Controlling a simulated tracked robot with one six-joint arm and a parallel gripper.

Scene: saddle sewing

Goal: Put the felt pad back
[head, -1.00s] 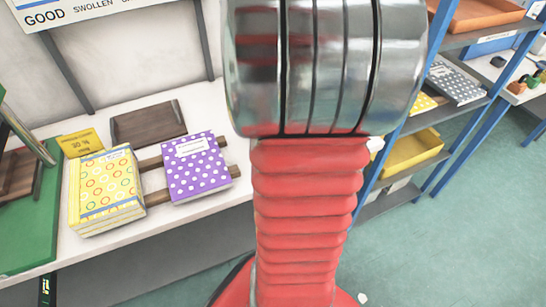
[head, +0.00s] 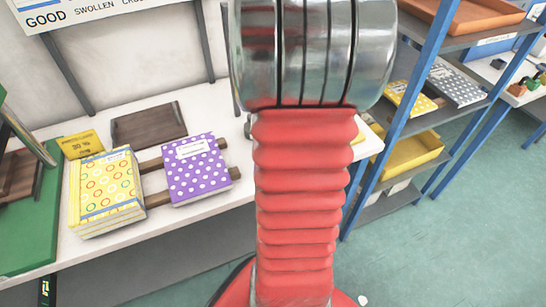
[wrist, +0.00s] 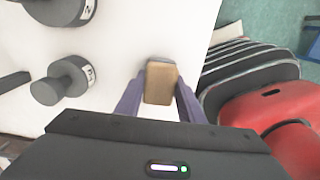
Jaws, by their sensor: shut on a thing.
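A small tan block with a grey end, which looks like the felt pad (wrist: 161,83), is between the purple fingers of my gripper (wrist: 158,100) in the wrist view. My gripper is shut on it, over or on a white surface; I cannot tell whether the pad touches that surface. In the head view my own arm hides the gripper and the pad.
Dark grey weight-like pieces (wrist: 69,82) stand left of the gripper. In the head view, a white table (head: 95,262) holds yellow books (head: 105,190) and a purple dotted book (head: 197,168). A blue-posted shelf (head: 408,95) stands right.

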